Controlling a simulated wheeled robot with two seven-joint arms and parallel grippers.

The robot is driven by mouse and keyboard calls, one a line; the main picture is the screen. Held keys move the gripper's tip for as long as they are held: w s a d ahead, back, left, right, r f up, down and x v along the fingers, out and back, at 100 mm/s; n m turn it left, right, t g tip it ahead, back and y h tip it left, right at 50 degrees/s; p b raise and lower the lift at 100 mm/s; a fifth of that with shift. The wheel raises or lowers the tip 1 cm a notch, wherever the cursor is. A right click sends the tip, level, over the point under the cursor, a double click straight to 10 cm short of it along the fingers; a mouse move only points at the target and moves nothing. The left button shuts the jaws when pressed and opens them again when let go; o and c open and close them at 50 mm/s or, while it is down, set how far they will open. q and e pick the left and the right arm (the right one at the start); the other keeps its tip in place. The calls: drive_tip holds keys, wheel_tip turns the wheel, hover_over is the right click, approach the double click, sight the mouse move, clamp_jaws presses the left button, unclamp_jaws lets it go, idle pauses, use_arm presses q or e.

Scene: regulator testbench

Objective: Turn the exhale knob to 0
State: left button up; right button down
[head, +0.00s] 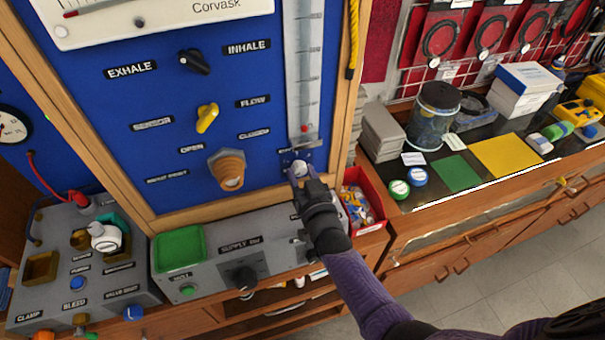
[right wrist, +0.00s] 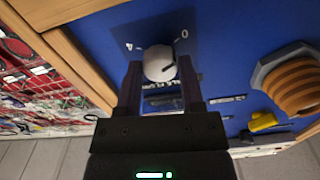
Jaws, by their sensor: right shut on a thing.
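A round white knob (right wrist: 160,62) with a dark pointer mark sits on the blue panel (right wrist: 225,45), with "0" printed to its upper right and "4" to its left in the right wrist view. The mark lies toward the knob's right side; its exact reading is unclear. In the head view this knob (head: 299,168) is below the clear flow tube, partly hidden by my right gripper (head: 303,178). My right gripper (right wrist: 160,82) is shut on the knob, one finger either side. A black selector knob (head: 194,62) sits between the EXHALE and INHALE labels. My left gripper is out of view.
An orange ribbed knob (head: 231,171) and a yellow lever (head: 207,117) are left of my right gripper on the panel. A grey control box (head: 215,255) stands below. A red bin (head: 366,205) and a glass jar (head: 433,120) stand to the right.

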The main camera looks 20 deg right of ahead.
drive_tip(key=shift+f+n, duration=0.15)
drive_tip(key=shift+n, duration=0.25)
drive_tip(key=shift+c, duration=1.1)
unclamp_jaws()
drive_tip(key=s+p, duration=0.1)
drive_tip(key=s, duration=0.9)
drive_tip(key=shift+d, duration=0.15)
